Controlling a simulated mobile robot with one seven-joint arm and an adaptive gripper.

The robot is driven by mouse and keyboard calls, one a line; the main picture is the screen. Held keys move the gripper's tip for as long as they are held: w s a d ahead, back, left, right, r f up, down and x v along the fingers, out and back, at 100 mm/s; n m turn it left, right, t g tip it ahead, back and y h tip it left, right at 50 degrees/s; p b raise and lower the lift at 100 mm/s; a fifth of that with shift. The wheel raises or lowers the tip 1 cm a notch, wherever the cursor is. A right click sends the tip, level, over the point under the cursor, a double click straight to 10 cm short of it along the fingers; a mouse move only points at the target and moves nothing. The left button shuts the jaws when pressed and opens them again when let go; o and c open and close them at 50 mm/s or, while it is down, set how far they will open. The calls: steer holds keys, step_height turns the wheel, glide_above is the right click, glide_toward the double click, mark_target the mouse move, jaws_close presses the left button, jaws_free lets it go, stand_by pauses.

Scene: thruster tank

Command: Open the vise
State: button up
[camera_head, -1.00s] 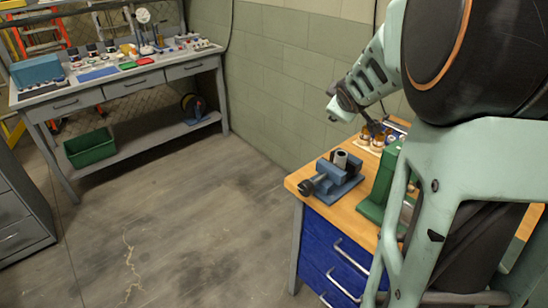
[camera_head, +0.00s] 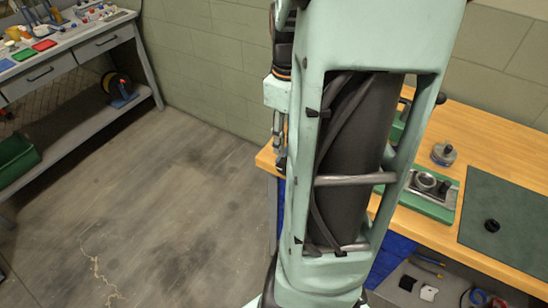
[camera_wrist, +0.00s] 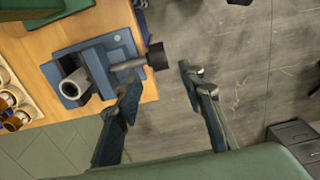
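The blue vise (camera_wrist: 98,68) sits on the wooden bench in the wrist view, close to the bench edge. A hollow grey cylinder (camera_wrist: 73,84) stands at its jaws; I cannot tell how tightly it is held. The vise's screw (camera_wrist: 128,64) runs toward the right and ends in a dark knob (camera_wrist: 157,57) beyond the bench edge. My gripper (camera_wrist: 160,78) is open and empty, its two fingertips spread just below the knob in the picture, apparently not touching it. In the head view my own arm hides the vise.
A tray of small bottles (camera_wrist: 14,108) is left of the vise. In the head view, a green-based fixture (camera_head: 430,187), a small metal piece (camera_head: 443,154) and a dark mat (camera_head: 515,210) with a black ring (camera_head: 491,225) lie on the bench. The floor (camera_head: 170,210) is clear.

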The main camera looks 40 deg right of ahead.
step_height(320, 180, down, 10)
steer(key=shift+f+b, duration=0.1)
steer(key=shift+b, duration=0.3)
steer(key=shift+c, duration=0.6)
jaws_close()
steer(key=shift+a+g, duration=0.1)
steer(key=shift+g, duration=0.2)
